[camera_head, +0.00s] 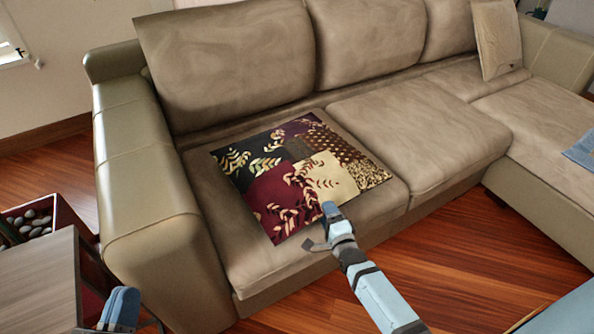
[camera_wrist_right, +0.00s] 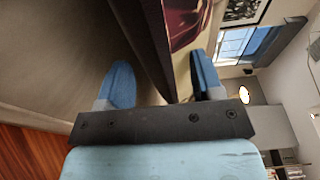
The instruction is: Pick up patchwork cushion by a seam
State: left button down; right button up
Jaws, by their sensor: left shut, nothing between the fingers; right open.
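The patchwork cushion (camera_head: 278,186), with black, maroon, cream and brown leaf-patterned patches, lies flat on the left seat of the beige sofa (camera_head: 232,258). My right gripper (camera_head: 318,226) is open at the cushion's front edge. In the right wrist view, the cushion (camera_wrist_right: 186,22) reaches in between the two blue fingers, one on each side of its dark edge. A gap shows beside the left finger; whether the other finger touches the fabric I cannot tell. My left gripper (camera_head: 122,308) is shut and empty at the lower left, away from the cushion.
A wooden side table (camera_head: 40,285) and a box of grey stones (camera_head: 35,222) stand left of the sofa, close to my left gripper. A beige cushion (camera_head: 496,38) leans at the sofa's far right. The middle seat (camera_head: 425,135) is clear.

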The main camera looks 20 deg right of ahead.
jog(key=w, duration=0.2)
jog(key=shift+w+d, duration=0.15)
jog(key=shift+w, duration=0.15)
grip_shut()
pick_arm(q)
jog(key=shift+d+r, duration=0.1)
jog(key=shift+d, duration=0.05)
jog(key=shift+r, duration=0.1)
pick_arm(e)
jog(key=shift+r, duration=0.15)
